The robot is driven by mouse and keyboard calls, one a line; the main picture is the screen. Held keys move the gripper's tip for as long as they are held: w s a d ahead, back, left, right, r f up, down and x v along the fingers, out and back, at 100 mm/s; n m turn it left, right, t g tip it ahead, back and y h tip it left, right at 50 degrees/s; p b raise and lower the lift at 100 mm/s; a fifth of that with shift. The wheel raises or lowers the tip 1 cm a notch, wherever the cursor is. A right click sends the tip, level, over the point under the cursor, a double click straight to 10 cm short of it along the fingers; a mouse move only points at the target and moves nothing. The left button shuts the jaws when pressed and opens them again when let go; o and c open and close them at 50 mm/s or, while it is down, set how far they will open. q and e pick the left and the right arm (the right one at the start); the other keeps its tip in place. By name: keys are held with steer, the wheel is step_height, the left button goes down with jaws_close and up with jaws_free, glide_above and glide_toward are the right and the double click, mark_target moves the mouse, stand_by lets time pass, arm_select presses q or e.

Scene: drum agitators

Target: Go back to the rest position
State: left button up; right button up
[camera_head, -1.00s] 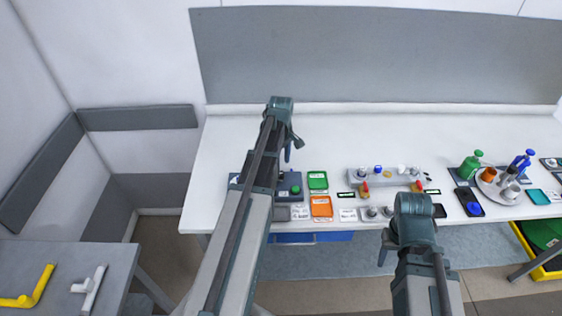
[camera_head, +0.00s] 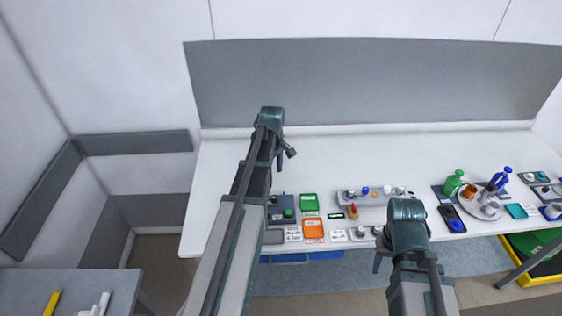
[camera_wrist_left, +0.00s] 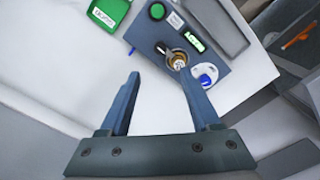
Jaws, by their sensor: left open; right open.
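My left gripper (camera_head: 284,156) is raised above the left part of the white bench (camera_head: 222,190). In the left wrist view its two fingers (camera_wrist_left: 157,76) are apart with nothing between them. Beyond them is a blue-grey device (camera_wrist_left: 219,86) with a green button (camera_wrist_left: 157,11) and a round well holding a small vial (camera_wrist_left: 179,61). The right fingertip overlaps the device in the picture; I cannot tell the gap. My right gripper (camera_head: 379,258) hangs by the bench's front edge, partly hidden by its own wrist, and holds nothing that I can see.
A green tray (camera_head: 309,203), an orange tray (camera_head: 313,230) and a grey rack (camera_head: 375,197) with small caps stand on the bench. Bottles and a round plate (camera_head: 480,206) are at the right. A grey side table (camera_head: 70,292) is lower left. The bench's back strip is clear.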

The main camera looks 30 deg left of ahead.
arm_select(q)
steer(key=s+d+f+m+b, duration=0.4)
steer(key=s+d+m, duration=0.1)
steer(key=d, duration=0.5)
steer(key=s+d+f+m+b, duration=0.4)
steer(key=s+d+m, duration=0.2)
steer(key=d, duration=0.4)
steer(key=s+d+f+m+y+b, duration=0.1)
steer(key=s+d+f+m+b, duration=0.3)
steer(key=d, duration=0.7)
steer(key=s+m, duration=0.2)
steer(key=m, duration=0.2)
